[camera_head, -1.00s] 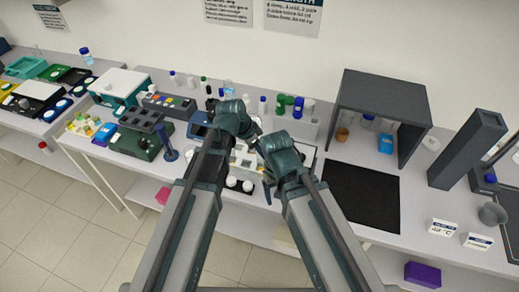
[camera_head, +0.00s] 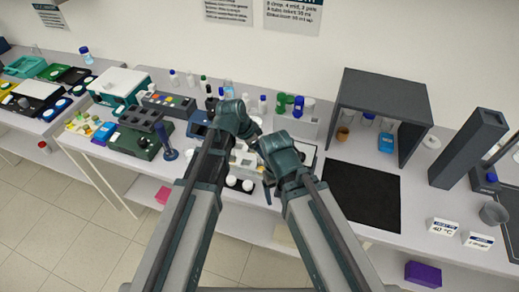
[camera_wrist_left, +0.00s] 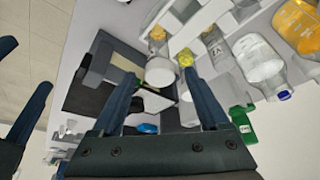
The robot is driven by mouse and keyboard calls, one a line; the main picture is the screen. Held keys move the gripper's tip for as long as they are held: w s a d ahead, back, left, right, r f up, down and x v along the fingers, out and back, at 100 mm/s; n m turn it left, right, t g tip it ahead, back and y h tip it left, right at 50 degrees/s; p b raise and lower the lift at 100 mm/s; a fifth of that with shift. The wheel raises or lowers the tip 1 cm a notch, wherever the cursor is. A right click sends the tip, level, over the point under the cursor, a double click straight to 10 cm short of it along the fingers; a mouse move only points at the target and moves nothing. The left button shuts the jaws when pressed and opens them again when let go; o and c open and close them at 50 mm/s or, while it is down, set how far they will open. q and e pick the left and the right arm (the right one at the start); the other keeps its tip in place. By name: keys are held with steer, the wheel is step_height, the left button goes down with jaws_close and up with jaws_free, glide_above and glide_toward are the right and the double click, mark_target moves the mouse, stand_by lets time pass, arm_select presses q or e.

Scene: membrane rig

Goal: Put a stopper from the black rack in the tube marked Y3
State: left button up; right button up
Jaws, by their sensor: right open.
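White round-topped pieces, perhaps stoppers (camera_head: 248,185), sit at the front of a dark rack in the head view, partly behind my arms. My left gripper (camera_head: 254,128) is over the middle of the bench. In the left wrist view its fingers (camera_wrist_left: 150,65) are apart, with a white cylinder (camera_wrist_left: 160,72) beyond them in the gap; nothing is clearly gripped. My right gripper (camera_head: 266,172) is open, close to the left one and near the pale block (camera_head: 245,160). I cannot read any Y3 mark, so I cannot tell which tube it is.
Bottles (camera_head: 298,106) stand along the back. A grey hood (camera_head: 385,90) and black mat (camera_head: 360,195) are to the right. A dark green device (camera_head: 135,143) and a blue stand (camera_head: 168,150) are to the left. Clear bottles (camera_wrist_left: 260,60) show in the left wrist view.

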stand_by(0.3)
arm_select(q)
steer(key=p+v, duration=1.2)
steer(key=v, duration=0.1)
steer(key=shift+r+p, duration=0.4)
steer(key=shift+s+a, duration=0.1)
steer(key=shift+a, duration=0.05)
steer(key=s+f+n+g+y+b, duration=0.2)
steer(key=s+f+n+y+b, duration=0.3)
steer(key=s+f+b, duration=0.9)
step_height(320, 180, down, 4)
steer(key=n+b, duration=0.2)
steer(key=n, duration=0.1)
steer(key=shift+a+r+n, duration=0.25)
steer(key=shift+a+n, duration=0.15)
